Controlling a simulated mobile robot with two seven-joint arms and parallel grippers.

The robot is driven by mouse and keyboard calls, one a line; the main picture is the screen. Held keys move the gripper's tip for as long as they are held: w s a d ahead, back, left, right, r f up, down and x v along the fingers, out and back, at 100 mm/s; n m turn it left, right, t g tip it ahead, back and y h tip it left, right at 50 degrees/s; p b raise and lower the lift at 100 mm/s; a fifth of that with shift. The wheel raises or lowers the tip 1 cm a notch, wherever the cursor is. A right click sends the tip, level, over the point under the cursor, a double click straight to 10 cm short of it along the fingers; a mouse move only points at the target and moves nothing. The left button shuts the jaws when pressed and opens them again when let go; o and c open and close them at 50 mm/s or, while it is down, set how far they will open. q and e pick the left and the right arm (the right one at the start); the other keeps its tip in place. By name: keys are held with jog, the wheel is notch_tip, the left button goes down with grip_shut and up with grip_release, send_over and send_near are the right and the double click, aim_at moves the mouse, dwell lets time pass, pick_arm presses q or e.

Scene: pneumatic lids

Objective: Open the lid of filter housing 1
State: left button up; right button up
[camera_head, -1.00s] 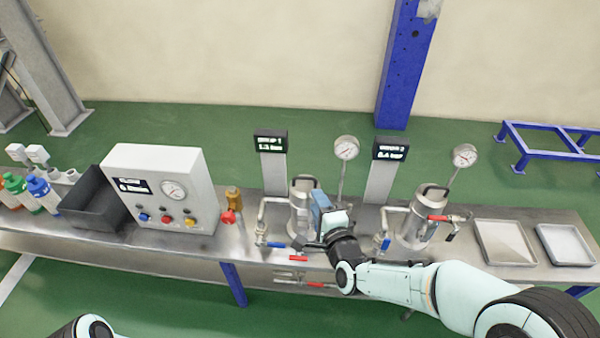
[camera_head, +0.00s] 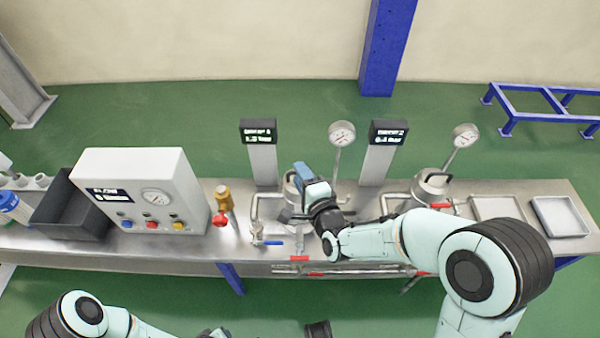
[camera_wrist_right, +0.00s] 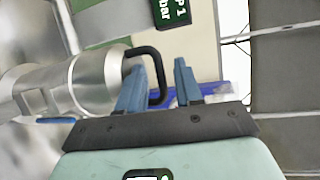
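Filter housing 1 (camera_head: 289,190), a steel vessel, stands on the bench under the left display post and is mostly hidden by my right gripper (camera_head: 301,170). In the right wrist view its steel body (camera_wrist_right: 95,82) lies at the left, with a black loop handle (camera_wrist_right: 160,72) on its lid. My right gripper (camera_wrist_right: 160,68) has its two blue fingers apart, with the outer bar of the handle in the gap between them. One finger overlaps the handle; contact cannot be told. The lid appears closed. Of my left arm, only links show at the lower left; its fingers are not visible.
Filter housing 2 (camera_head: 431,186) stands to the right, partly behind my right arm. Gauges (camera_head: 342,134) and display posts (camera_head: 258,132) rise behind. A blue-handled valve (camera_head: 272,242) and a control box (camera_head: 143,190) are to the left. Trays (camera_head: 560,216) lie at the right end.

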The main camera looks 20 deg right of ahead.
grip_shut()
dwell(1.4)
